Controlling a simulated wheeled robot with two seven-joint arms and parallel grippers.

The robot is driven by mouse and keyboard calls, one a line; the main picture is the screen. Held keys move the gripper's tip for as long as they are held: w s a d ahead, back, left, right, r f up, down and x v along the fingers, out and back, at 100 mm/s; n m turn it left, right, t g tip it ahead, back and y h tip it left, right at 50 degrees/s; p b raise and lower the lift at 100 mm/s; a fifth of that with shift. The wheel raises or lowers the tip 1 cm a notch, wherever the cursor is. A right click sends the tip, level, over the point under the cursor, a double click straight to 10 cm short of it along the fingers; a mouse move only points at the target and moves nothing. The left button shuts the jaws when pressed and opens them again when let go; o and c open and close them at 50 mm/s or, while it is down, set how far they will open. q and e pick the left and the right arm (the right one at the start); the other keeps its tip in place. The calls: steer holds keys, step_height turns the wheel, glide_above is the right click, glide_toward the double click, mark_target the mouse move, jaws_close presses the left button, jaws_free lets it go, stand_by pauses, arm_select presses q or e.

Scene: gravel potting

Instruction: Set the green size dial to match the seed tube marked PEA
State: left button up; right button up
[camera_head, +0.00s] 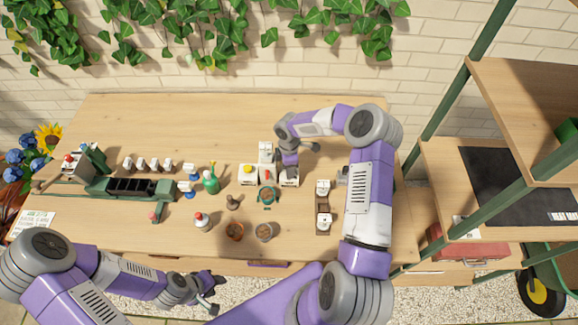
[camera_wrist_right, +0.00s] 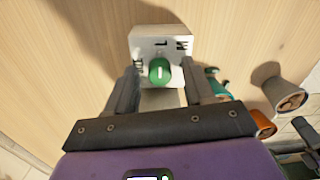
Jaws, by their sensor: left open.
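The green size dial (camera_wrist_right: 159,70) sits on a white box (camera_wrist_right: 150,40). Its pale mark points roughly up toward the letter L; another dark marking is at the right and one at the left. My right gripper (camera_wrist_right: 160,88) is open, with its fingers apart on either side of the dial, in front of the box. In the head view the right gripper (camera_head: 289,165) hangs over the white boxes (camera_head: 290,181), hiding the dial. My left gripper (camera_head: 211,291) is open and empty by the table's front edge. White-topped holders (camera_head: 148,164) stand at the left; no PEA marking is readable.
A white box with a yellow top (camera_head: 248,171) stands beside the right gripper. A green machine (camera_head: 130,187) is at left. The table's back is clear.

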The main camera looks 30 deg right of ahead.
step_height(320, 180, up, 8)
steer(key=shift+w+f, duration=0.1)
steer(key=shift+f, duration=0.1)
stand_by(0.4)
stand_by(0.4)
